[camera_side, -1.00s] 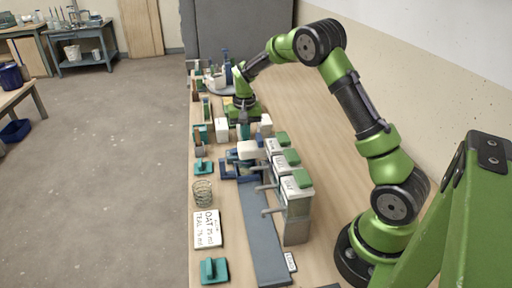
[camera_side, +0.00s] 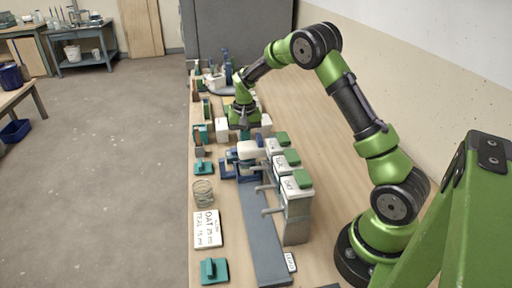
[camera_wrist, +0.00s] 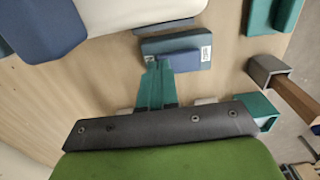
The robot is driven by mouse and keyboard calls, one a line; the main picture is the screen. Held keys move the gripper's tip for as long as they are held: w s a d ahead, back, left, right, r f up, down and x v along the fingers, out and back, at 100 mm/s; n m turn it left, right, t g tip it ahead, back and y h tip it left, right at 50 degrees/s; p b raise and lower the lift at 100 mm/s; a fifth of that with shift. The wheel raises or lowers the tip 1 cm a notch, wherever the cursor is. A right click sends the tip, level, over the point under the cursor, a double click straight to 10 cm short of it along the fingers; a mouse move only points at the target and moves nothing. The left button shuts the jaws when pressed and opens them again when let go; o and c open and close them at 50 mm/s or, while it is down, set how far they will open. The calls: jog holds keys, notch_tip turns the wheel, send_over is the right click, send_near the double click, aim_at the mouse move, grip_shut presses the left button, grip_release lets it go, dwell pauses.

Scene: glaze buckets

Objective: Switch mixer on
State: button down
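A white-and-blue machine, apparently the mixer (camera_side: 249,150), stands just in front of my gripper in the side view. Its cream-white part (camera_wrist: 130,12) and a rounded blue part (camera_wrist: 42,28) show at the top of the wrist view. A small blue-grey box (camera_wrist: 185,42) with a white label, perhaps the switch, lies beside it; the label is unreadable. My gripper (camera_wrist: 157,63) has its two teal fingers together, with nothing seen between them. Their tips are at the near edge of this box; I cannot tell if they touch it. In the side view, my gripper (camera_side: 243,127) points down over the table.
Three dispensers with green lids (camera_side: 291,157) stand nearer the camera. A wire coil (camera_side: 203,192), a written card (camera_side: 207,229) and teal blocks (camera_side: 214,270) line the left table edge. A teal holder (camera_wrist: 262,108) is right of the fingers. Bare table lies right of the dispensers.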

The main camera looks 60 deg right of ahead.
jog(key=shift+f, duration=0.1)
jog(key=shift+r, duration=3.55)
jog(key=s+a+r+n+t+y, duration=0.15)
jog(key=s+a+r+t, duration=0.25)
jog(key=s+a+r, duration=0.8)
jog(key=s+a+r+n+t, duration=0.1)
jog(key=s+a+n+t, duration=0.2)
jog(key=s+a, duration=0.3)
jog(key=s, duration=0.4)
jog(key=shift+s+a, duration=0.3)
jog(key=shift+s, duration=0.1)
